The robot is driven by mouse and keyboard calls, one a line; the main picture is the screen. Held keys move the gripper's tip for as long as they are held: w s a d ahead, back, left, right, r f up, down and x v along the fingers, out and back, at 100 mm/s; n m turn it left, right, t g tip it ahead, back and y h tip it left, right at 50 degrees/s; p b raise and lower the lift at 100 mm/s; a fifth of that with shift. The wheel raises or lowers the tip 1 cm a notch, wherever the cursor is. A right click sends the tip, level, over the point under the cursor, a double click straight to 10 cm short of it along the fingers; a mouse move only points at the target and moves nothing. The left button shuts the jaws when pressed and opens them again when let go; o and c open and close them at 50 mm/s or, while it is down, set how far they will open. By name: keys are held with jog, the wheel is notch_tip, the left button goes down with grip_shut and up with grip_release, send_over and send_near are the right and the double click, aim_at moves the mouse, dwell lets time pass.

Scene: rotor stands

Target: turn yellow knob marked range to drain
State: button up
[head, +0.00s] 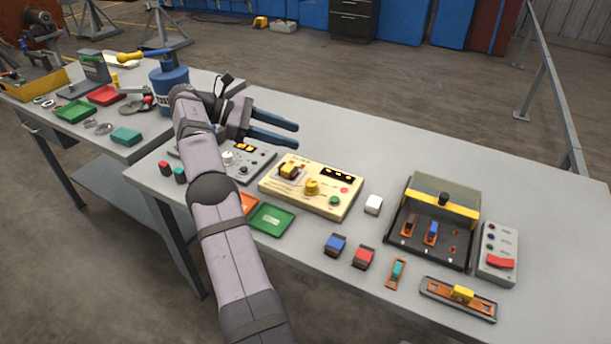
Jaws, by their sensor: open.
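A cream control panel (330,204) lies on the grey workbench, right of my arm. It carries a blocky yellow knob (289,170) on a pale plate at its upper left and a rounder yellow knob (312,187) near its middle. The lettering is too small to read, so I cannot tell which knob is marked range or where drain is. The panel also has a dark display (338,174), a red button and a green button (334,201). My gripper (297,137) is open and empty, beyond the panel's far edge, with its fingers pointing right.
A grey panel (258,168) sits left of the cream one, partly behind my arm. A green tray (270,220), a white block (373,205), and blue (335,244) and red (363,257) blocks lie nearby. A fixture with a clear cover (445,192) stands right. The far bench strip is clear.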

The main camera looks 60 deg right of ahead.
jog(key=a+r+n, duration=0.1)
jog(key=a+n, duration=0.1)
jog(key=n+t+h+p, duration=0.1)
jog(key=n+t+h, duration=0.2)
jog(key=h, duration=0.1)
send_near(306, 191)
jog(key=shift+s+d+r, duration=0.75)
jog(key=shift+d+r, duration=0.2)
jog(key=shift+r, duration=0.05)
jog(key=shift+w+d+f, duration=0.1)
jog(key=shift+w+f, duration=0.05)
jog(key=shift+y, duration=0.3)
jog(key=shift+s+d+f+p, duration=0.2)
jog(key=shift+s+d+p, duration=0.15)
jog(key=shift+s+d, duration=0.15)
jog(key=shift+p+x, duration=0.8)
jog(key=shift+x, duration=2.15)
